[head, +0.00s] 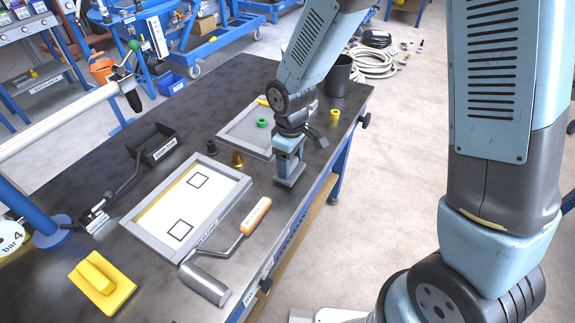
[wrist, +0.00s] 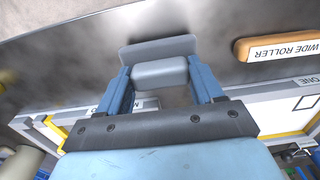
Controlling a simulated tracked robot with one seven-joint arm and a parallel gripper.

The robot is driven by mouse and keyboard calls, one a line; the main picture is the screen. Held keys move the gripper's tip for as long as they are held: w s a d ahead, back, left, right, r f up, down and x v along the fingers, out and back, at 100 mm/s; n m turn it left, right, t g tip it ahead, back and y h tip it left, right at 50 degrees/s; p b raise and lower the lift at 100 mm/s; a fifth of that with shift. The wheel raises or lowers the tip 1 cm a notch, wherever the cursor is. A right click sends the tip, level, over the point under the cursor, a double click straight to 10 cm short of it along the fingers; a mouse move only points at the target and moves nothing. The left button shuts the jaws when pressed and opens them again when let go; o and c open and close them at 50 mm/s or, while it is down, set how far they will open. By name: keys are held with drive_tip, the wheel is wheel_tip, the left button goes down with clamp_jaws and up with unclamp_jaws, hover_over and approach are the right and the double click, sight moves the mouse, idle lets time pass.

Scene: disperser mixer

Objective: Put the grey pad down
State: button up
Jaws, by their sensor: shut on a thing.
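The grey pad (head: 290,182) is a flat plate with a block-shaped grip on top. My gripper (head: 290,155) is shut on that block and points down over the right side of the dark bench. In the wrist view the pad (wrist: 160,72) sits between the two blue fingers of my gripper (wrist: 163,85), its plate beyond the block. The plate is low over the bench, close to its right edge; I cannot tell whether it touches the surface. The pad's underside is hidden.
A framed white board (head: 160,215) with two black squares lies left of the pad. A roller (head: 205,283) with a wooden handle lies in front. A grey tray (head: 240,128) is behind, near small green and yellow pieces. A yellow pad (head: 102,285) lies front left.

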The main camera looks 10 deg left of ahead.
sight(291, 162)
drive_tip(key=shift+f, duration=1)
drive_tip(key=shift+f, duration=0.1)
drive_tip(key=o, duration=1.3)
wheel_tip(291, 162, up, 12)
drive_tip(key=shift+d+r, duration=0.1)
drive_tip(key=shift+r, duration=0.1)
